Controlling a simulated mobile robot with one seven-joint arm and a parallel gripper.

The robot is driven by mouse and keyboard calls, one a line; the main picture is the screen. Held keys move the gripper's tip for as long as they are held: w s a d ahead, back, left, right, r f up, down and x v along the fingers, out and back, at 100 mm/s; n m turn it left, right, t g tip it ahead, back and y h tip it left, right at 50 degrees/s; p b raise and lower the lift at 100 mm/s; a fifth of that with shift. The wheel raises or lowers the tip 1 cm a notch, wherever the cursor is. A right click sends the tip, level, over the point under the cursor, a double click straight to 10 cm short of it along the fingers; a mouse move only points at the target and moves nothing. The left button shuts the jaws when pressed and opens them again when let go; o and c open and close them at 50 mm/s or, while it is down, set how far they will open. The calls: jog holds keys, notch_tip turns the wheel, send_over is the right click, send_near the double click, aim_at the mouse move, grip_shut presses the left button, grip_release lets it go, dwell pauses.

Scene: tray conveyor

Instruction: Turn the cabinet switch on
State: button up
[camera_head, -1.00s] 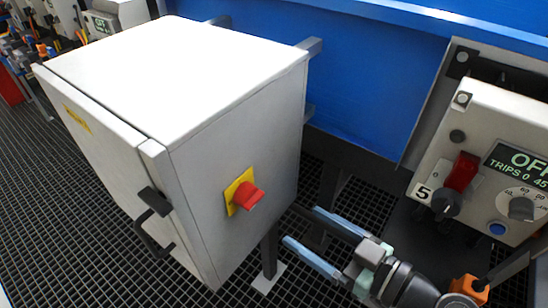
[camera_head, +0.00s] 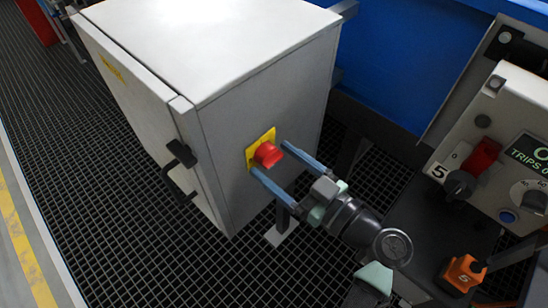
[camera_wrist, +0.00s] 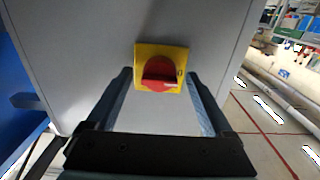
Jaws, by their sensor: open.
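The cabinet (camera_head: 215,70) is a light grey box with a black door handle (camera_head: 178,170). Its switch is a red rotary knob (camera_head: 267,154) on a yellow plate (camera_head: 252,158) on the side face. In the wrist view the red knob (camera_wrist: 160,72) sits on its yellow plate (camera_wrist: 176,54), ahead and between my fingers. My gripper (camera_head: 272,161) is open, with its two blue-grey fingers pointing at the switch, one on either side of the knob. In the wrist view my gripper (camera_wrist: 162,92) shows nothing held. I cannot tell whether the fingertips touch the panel.
A control box (camera_head: 515,130) with a red rocker, dials and a small display stands at the right. An orange block (camera_head: 462,273) sits below it. A blue wall (camera_head: 395,60) is behind the cabinet. Dark grating floor (camera_head: 100,150) lies open at the left.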

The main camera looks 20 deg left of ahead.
jog(key=shift+w+a, duration=0.25)
jog(key=shift+a, duration=0.35)
grip_shut()
